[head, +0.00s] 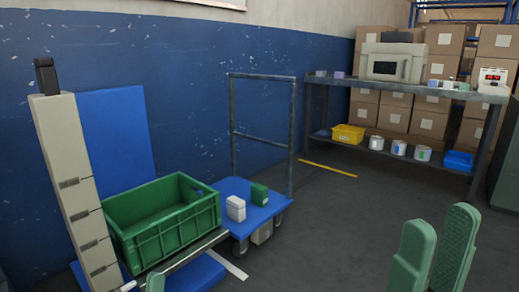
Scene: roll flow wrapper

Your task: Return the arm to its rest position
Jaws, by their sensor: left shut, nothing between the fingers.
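My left gripper (154,282) shows only as a small green tip at the bottom edge, in front of the green crate. It is shut with nothing in it, and the rest of that arm is out of view. My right gripper (440,222) stands at the lower right with two green fingers pointing up. Its fingers are apart with nothing between them, over the grey floor.
A green crate (166,241) stands at the lower left beside a tall beige column (70,185). A blue cart (232,190) carries a white and a green container. A metal shelf (400,91) with a machine stands at the back right. The middle floor is clear.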

